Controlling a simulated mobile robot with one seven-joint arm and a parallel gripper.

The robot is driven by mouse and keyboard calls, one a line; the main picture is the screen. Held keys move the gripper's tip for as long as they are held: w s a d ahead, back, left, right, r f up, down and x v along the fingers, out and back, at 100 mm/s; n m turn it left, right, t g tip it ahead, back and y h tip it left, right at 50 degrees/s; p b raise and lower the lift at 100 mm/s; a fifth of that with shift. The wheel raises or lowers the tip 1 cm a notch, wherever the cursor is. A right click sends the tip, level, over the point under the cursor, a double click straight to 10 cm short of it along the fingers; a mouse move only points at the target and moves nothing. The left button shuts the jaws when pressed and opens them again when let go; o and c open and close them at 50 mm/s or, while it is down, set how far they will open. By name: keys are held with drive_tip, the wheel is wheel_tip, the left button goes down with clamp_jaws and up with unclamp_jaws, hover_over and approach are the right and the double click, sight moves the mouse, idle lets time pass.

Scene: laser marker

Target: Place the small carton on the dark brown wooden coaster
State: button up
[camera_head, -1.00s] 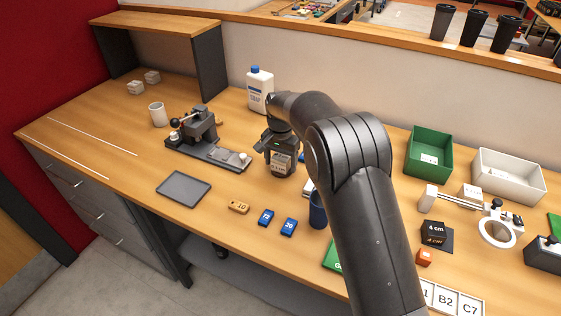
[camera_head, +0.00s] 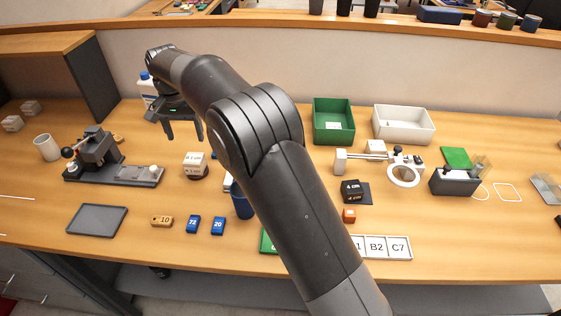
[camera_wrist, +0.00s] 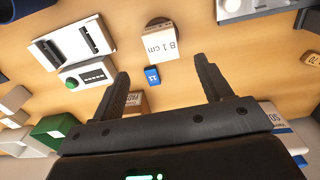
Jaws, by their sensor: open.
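The small carton (camera_head: 195,158), white with dark lettering, sits on the dark brown round coaster (camera_head: 197,173) in the middle of the bench in the head view. In the wrist view the carton (camera_wrist: 159,46) reads "B 1 cm", and a dark edge of the coaster (camera_wrist: 158,21) shows past it. The carton hides most of the coaster. My gripper (camera_head: 185,139) is above and to the left of the carton in the head view, apart from it.
A lever press (camera_head: 100,160) stands left of the carton, with a grey tray (camera_head: 97,219) in front. Blue tags (camera_head: 193,225) and a blue cup (camera_head: 242,204) lie near. A white bottle (camera_head: 147,87) stands behind my gripper. Green (camera_head: 333,121) and white bins (camera_head: 404,125) are at the back right.

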drive_tip(key=s+d+r+t, duration=0.15)
drive_tip(key=d+r, duration=0.35)
drive_tip(key=d, duration=0.5)
drive_tip(key=s+d+r+y, duration=0.1)
drive_tip(key=s+d+r, duration=0.3)
drive_tip(key=d, duration=0.5)
drive_tip(key=s+d+r+t, duration=0.1)
drive_tip(key=s+d+r, duration=0.1)
drive_tip(key=d+r, duration=0.6)
drive_tip(key=s+d+f+t, duration=0.1)
drive_tip(key=s+d+f, duration=0.1)
drive_tip(key=s+d, duration=0.4)
drive_tip(key=s+d+f+t, duration=0.1)
drive_tip(key=s+d+f, duration=0.2)
drive_tip(key=s+d, duration=0.4)
drive_tip(key=s+d+f+t+h, duration=0.1)
drive_tip(key=s+d+f, duration=0.2)
drive_tip(key=s+d, duration=0.3)
drive_tip(key=s, duration=0.2)
drive_tip(key=shift+s+d+f, duration=0.15)
drive_tip(key=shift+s+d, duration=0.1)
drive_tip(key=shift+s, duration=0.1)
